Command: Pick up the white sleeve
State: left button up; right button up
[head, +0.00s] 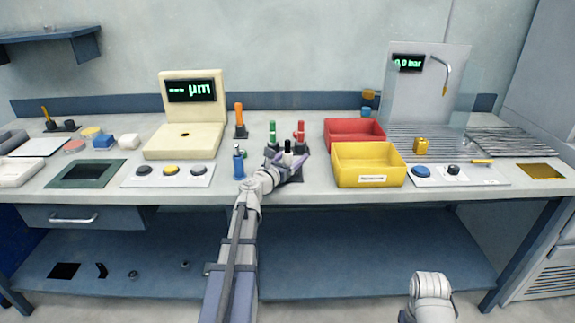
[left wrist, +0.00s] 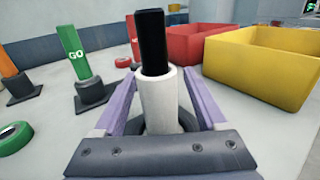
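The white sleeve (left wrist: 158,103) is an upright white tube around a black peg (left wrist: 151,42), which sticks out of its top. In the head view the sleeve (head: 288,158) shows small, partly hidden by my left gripper (head: 291,165). In the left wrist view my left gripper (left wrist: 159,85) has its two purple fingers on either side of the sleeve. Gaps show between the fingers and the sleeve, so it is open around it. My right gripper is not in view; only part of my right arm shows at the bottom right.
A red bin (head: 352,125) and a yellow bin (head: 367,180) stand to the right. A blue peg (head: 239,165) is left of my gripper. A green ring (left wrist: 14,137) lies nearby.

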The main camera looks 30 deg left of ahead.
pick_arm(q)
grip_shut()
dwell(0.4)
jog(key=shift+r, duration=0.1)
notch_tip(320, 180, up, 10)
jog(key=p, duration=1)
